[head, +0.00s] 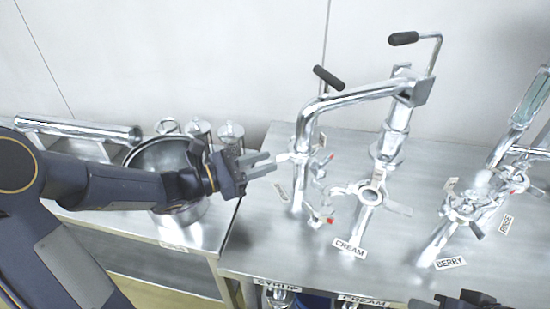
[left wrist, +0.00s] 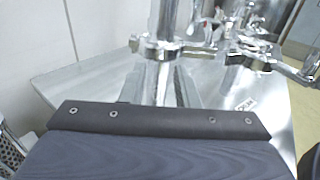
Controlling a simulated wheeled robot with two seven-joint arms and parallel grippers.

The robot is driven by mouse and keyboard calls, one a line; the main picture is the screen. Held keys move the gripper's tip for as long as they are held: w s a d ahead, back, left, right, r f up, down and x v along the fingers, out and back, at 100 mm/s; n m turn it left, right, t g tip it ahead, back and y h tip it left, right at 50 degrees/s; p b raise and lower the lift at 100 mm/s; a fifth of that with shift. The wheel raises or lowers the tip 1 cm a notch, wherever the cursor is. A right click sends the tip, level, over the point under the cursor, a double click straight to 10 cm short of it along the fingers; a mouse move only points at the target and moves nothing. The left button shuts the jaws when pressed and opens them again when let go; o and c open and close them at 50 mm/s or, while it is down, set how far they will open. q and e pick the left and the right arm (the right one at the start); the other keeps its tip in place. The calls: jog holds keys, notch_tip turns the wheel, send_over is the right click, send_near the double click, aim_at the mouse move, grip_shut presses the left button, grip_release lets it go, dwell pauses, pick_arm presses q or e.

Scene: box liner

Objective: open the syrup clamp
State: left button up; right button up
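The syrup pipe (head: 300,185) is the leftmost upright metal pipe on the bench. In the left wrist view the clamp (left wrist: 158,45) is straight ahead, a little beyond the fingers. Whether the clamp is fastened is too small to tell. My left gripper (head: 271,163) is open and empty, just left of the clamp and apart from it. Dark parts at the bottom right edge of the head view may belong to my right arm; no right fingers show clearly.
The cream pipe (head: 372,190) and the berry pipe (head: 440,240) stand to the right with their own clamps. A metal pot (head: 160,155) and several lidded jars (head: 231,133) stand on the lower left table, behind my left arm. Bare bench (head: 262,235) lies in front of the syrup pipe.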

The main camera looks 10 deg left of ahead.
aim_at(276, 159)
pick_arm(q)
jog(key=x, duration=0.3)
jog(key=shift+d, duration=0.15)
jog(key=shift+c, duration=0.2)
grip_shut()
